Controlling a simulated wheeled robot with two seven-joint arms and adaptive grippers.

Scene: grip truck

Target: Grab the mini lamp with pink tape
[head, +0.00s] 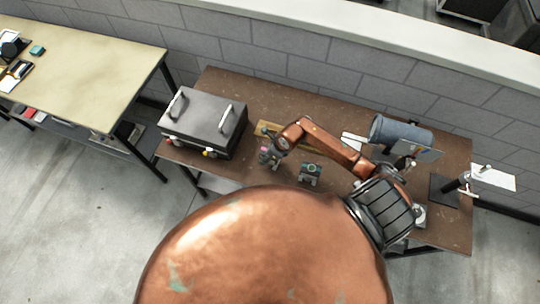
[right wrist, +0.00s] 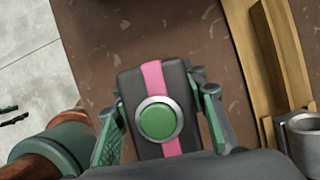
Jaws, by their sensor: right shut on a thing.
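The mini lamp (right wrist: 128,88) is a small dark block with a pink tape stripe and a round green button. It sits between the two green fingers of my right gripper (right wrist: 158,120) in the right wrist view, with a finger against each side. In the head view my right gripper (head: 268,157) is over the brown table, just right of the black case, with a bit of pink showing at it. I cannot tell whether the lamp touches the table. My left gripper is not in view.
The brown table (head: 448,225) holds a black case (head: 205,112) with silver handles, a small teal-and-dark device (head: 310,173), a wooden piece behind my gripper and a blue-grey cylinder (head: 390,130). A beige table (head: 90,65) stands at left. A block wall runs behind.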

